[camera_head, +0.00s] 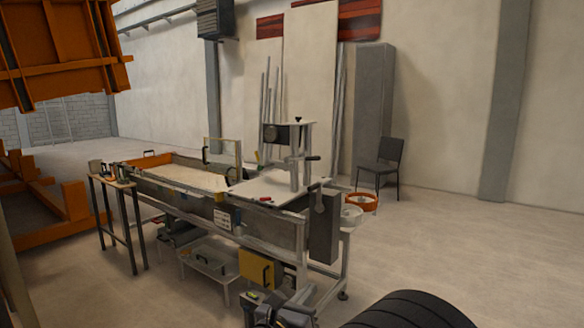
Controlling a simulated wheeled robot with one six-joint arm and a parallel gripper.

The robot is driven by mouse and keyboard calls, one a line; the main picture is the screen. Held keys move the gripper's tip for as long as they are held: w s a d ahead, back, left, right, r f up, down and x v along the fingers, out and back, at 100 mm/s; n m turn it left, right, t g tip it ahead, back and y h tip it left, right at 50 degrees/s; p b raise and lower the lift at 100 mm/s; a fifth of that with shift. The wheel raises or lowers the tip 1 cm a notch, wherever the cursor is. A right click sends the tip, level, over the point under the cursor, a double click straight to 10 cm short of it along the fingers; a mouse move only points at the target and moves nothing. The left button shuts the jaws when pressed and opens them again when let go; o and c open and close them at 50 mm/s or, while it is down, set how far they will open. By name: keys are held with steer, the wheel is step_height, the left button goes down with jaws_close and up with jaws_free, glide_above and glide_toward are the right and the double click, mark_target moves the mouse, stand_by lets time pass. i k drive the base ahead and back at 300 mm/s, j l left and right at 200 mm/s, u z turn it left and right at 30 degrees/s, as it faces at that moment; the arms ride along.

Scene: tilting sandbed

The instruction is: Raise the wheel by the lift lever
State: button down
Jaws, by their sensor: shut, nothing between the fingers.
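The tilting sandbed (265,228) is a long grey trough on a frame, with pale sand in its left part. Upright posts (306,168) stand on its right part, with a dark round part (271,133) and a black-gripped handle (312,158). A grey lever (318,198) stands at the dark end box (323,235) on the right. I cannot tell which of these is the wheel or which handle is the lift lever.
A small tool stand (118,184) is beside the trough's left end. A yellow box (258,268) and a low table (210,260) are under it. An orange-rimmed tub (362,202) and a chair (383,163) are behind right. The floor to the right is clear.

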mark_target(303, 159)
steer(key=u, duration=0.65)
steer(key=i+u, duration=0.1)
steer(key=u, duration=0.6)
steer(key=l+u, duration=0.1)
steer(key=u, duration=1.25)
steer(key=l+u, duration=0.2)
steer(key=u, duration=1.15)
steer(key=l+u, duration=0.15)
steer(key=u, duration=1.15)
steer(key=k+l+u, duration=0.15)
steer(key=u, duration=0.15)
steer(key=k+u, duration=0.3)
steer(key=k+l+z, duration=0.1)
steer(key=k+z, duration=0.2)
steer(key=k, duration=0.9)
steer(key=k+z, duration=0.35)
steer(key=z, duration=0.45)
steer(key=k+l+z, duration=0.1)
steer(key=z, duration=0.8)
steer(key=l+z, duration=0.1)
steer(key=z, duration=0.35)
steer(key=l+z, duration=0.1)
steer(key=z, duration=0.3)
steer(key=l+z, duration=0.1)
steer(key=z, duration=0.8)
steer(key=l+z, duration=0.15)
steer(key=z, duration=0.3)
